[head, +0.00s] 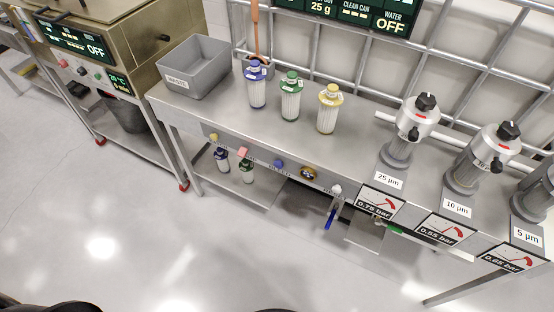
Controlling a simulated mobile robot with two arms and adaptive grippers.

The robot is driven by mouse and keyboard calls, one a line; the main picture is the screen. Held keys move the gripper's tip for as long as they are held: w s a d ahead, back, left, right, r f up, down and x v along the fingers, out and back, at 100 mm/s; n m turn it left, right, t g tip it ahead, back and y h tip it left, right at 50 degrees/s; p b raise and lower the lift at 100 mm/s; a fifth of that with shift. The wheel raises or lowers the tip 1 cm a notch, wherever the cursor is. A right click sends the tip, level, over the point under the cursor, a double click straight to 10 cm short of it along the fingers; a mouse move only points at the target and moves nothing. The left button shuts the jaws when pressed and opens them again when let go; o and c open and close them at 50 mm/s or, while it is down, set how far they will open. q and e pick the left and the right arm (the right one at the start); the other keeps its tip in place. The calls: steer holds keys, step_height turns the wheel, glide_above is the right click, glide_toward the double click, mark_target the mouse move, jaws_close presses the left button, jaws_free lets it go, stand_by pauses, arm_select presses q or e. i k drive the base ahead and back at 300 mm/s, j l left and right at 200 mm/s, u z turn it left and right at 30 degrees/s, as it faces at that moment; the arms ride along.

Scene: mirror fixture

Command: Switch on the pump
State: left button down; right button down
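No part is clearly readable as the pump or its switch. A tank machine (130,45) at the left has a display (82,43) reading OFF, with small buttons (82,71) below. Neither of my grippers shows.
Filter housings (410,130) and pressure gauge plates (380,203) are at the right. The floor (200,250) in front is clear.

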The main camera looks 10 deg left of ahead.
mark_target(242, 151)
steer(key=j+u, duration=0.1)
steer(key=j, duration=0.4)
steer(key=i+j, duration=0.1)
steer(key=j, duration=0.4)
steer(key=i+j+u, duration=0.15)
steer(key=j, duration=0.9)
steer(key=u, duration=0.05)
